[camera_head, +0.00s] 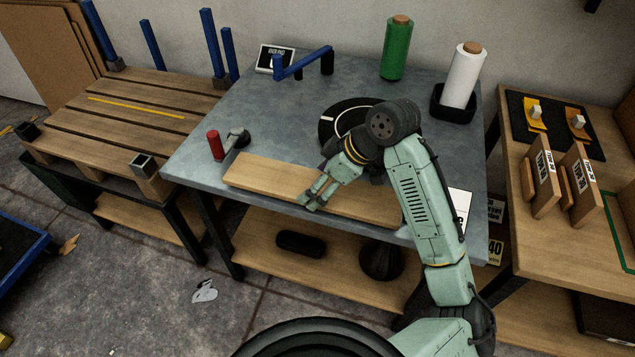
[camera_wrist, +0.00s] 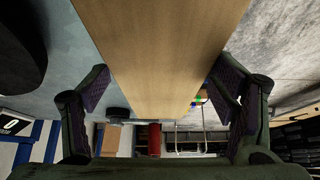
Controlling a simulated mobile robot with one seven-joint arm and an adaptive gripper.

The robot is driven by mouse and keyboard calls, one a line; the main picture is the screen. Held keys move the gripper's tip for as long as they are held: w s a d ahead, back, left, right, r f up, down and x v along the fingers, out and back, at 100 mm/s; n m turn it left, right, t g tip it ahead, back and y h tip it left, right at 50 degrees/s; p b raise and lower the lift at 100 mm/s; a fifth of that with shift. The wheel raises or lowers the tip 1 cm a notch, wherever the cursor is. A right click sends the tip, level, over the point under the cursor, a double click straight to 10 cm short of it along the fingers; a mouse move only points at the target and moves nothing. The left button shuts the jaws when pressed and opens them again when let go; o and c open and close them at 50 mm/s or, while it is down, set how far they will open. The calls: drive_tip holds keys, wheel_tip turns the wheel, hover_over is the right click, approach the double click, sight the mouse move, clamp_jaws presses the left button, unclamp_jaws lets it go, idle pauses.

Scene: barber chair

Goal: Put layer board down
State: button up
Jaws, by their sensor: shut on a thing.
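The layer board (camera_head: 262,176) is a long, pale wooden plank. In the head view it lies along the front edge of the grey worktable (camera_head: 285,110); I cannot tell whether it touches the top or is just above it. My gripper (camera_head: 318,196) is shut on the board near its middle, with fingers at its long edges. In the wrist view the board (camera_wrist: 160,60) runs between the two fingers (camera_wrist: 165,100) and fills the middle of the picture. My arm hides part of the board's right half in the head view.
A red-handled tool (camera_head: 214,144) lies left of the board. A black round turntable (camera_head: 335,122) is behind it. A blue bar (camera_head: 303,64), green roll (camera_head: 397,48) and white roll (camera_head: 463,75) stand at the back. A slatted pallet (camera_head: 120,115) is at left, a wooden bench (camera_head: 590,215) at right.

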drive_tip(key=shift+f, duration=0.55)
drive_tip(key=shift+f, duration=0.1)
drive_tip(key=o, duration=1.4)
